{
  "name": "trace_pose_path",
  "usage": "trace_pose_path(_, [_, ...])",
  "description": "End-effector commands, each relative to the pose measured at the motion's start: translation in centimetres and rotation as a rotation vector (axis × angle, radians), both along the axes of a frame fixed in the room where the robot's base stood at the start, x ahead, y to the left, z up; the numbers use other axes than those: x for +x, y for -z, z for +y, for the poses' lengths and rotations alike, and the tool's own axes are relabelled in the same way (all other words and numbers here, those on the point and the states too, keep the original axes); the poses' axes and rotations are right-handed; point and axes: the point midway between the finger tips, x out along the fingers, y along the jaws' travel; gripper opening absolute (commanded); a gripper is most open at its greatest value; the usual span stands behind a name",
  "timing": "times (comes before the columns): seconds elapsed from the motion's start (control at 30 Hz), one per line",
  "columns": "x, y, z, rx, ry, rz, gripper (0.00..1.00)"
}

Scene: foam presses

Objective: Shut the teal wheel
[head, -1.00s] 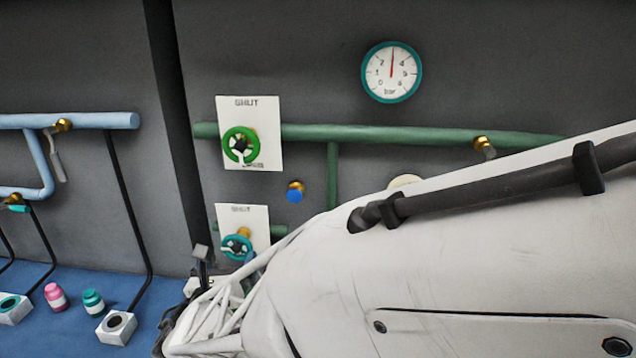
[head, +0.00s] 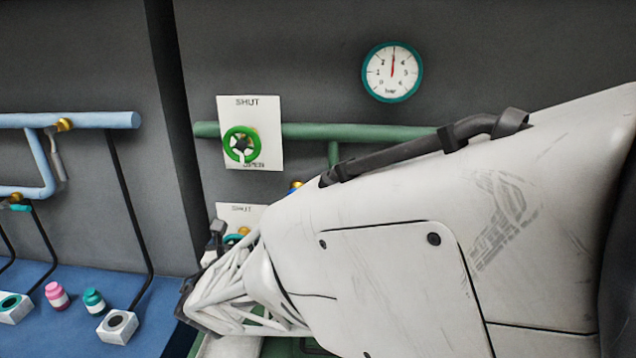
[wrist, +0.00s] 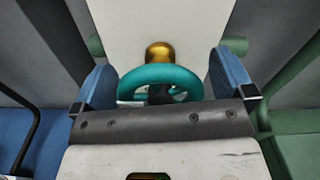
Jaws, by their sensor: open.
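The teal wheel (wrist: 160,77) sits in front of a brass stem on a white plate (wrist: 160,20) in the wrist view. My gripper (wrist: 165,80) is open, with one blue finger on each side of the wheel. I cannot tell whether the fingers touch the rim. The wheel's lower part is hidden behind my gripper's body. In the head view only a sliver of the teal wheel (head: 233,239) shows past my arm, below the word SHUT on its plate (head: 240,213).
A green wheel (head: 241,145) on a SHUT/OPEN plate is above, on the green pipe (head: 310,131). A gauge (head: 392,72) hangs at upper right. Pink (head: 56,296) and teal (head: 94,301) bottles stand on the blue bench at left.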

Motion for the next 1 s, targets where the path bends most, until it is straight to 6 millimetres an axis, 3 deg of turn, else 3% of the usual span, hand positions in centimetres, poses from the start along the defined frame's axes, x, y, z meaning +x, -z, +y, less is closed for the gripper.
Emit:
trace_pose_path(0.43, [0.52, 0.02, 0.01, 0.000, 0.000, 0.000, 0.98])
trace_pose_path(0.73, [0.51, 0.02, 0.01, 0.000, 0.000, 0.000, 0.53])
trace_pose_path(1.0, [0.51, 0.03, -0.01, 0.017, 0.000, 0.001, 0.51])
